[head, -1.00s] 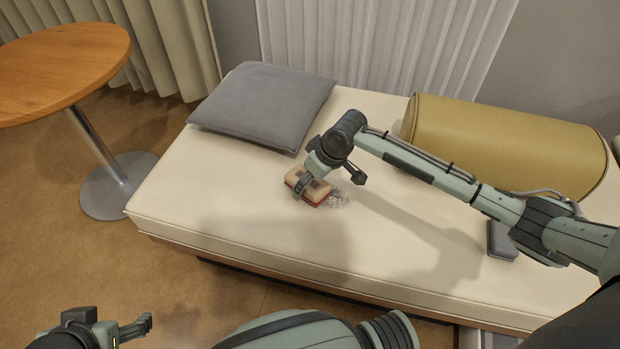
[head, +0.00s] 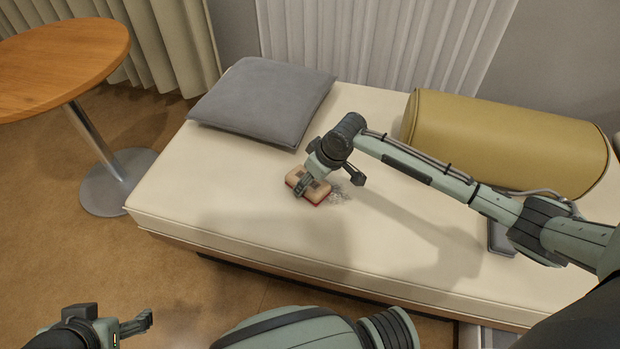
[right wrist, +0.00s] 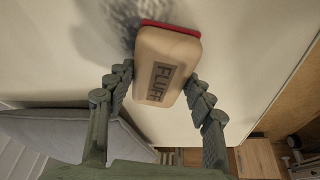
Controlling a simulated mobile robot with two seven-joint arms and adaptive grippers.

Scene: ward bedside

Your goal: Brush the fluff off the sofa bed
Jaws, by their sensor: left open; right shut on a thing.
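A cream sofa bed (head: 215,215) fills the middle of the head view. A tan brush (head: 306,183) with a red base rests on or just over its top, held by my right gripper (head: 308,184). In the right wrist view the two fingers of my right gripper (right wrist: 160,88) close on both sides of the brush (right wrist: 166,70), which is lettered "FLUFF". A small grey patch of fluff (head: 340,196) lies right beside the brush, and shows in the right wrist view (right wrist: 122,22). My left gripper (head: 140,324) is open and empty at the lower left, away from the bed.
A grey cushion (head: 262,100) lies at the bed's far left, and an olive bolster (head: 505,140) at the far right. A dark flat object (head: 499,238) lies under my right arm. A round wooden table (head: 62,62) stands left of the bed. The bed's front half is bare.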

